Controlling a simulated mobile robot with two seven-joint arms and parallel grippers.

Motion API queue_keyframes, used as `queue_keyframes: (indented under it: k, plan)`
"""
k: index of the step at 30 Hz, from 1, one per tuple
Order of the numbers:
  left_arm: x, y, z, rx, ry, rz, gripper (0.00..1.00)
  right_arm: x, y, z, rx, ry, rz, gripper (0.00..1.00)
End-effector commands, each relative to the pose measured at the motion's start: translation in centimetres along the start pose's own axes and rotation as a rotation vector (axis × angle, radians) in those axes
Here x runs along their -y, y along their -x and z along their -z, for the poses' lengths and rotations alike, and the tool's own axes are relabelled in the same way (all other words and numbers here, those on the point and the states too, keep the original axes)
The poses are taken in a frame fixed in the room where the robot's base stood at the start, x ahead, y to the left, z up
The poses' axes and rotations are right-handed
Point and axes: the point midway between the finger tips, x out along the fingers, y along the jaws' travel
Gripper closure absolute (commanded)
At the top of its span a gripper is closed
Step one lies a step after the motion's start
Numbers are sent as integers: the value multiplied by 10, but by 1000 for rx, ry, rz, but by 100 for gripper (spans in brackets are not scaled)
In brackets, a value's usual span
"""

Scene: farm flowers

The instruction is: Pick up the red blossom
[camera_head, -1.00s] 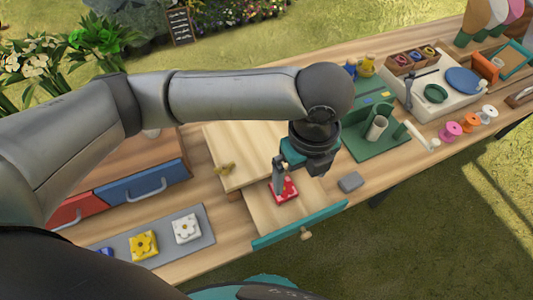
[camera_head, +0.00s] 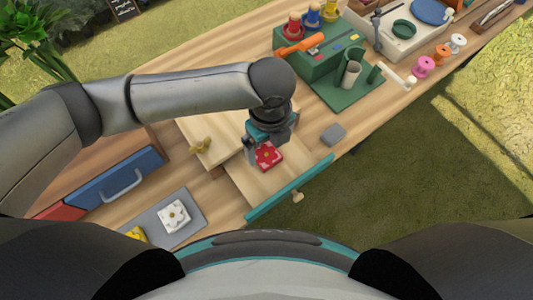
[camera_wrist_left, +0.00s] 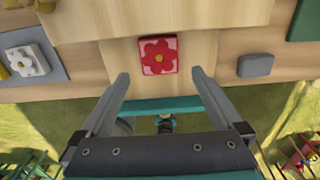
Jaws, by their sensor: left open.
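My right gripper is not in view.
A grey mat (camera_head: 190,205) holds a white flower tile (camera_head: 174,216) and a yellow one (camera_head: 136,233). A grey block (camera_head: 333,134) lies right of the board. A green stand (camera_head: 345,90) and spools are farther right. A blue drawer (camera_head: 117,177) is at left.

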Motion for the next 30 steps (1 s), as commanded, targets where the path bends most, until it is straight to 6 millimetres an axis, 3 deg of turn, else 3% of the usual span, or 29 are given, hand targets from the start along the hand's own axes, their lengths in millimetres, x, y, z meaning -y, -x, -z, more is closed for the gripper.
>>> queue_keyframes:
  k: [9,18,30]
  plan:
    - [-1,-45,3,-2,1,-3,0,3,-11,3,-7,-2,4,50]
    - [0,-50,2,0,-1,0,0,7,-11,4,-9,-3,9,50]
    - [0,-49,2,0,0,0,44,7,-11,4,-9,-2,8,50]
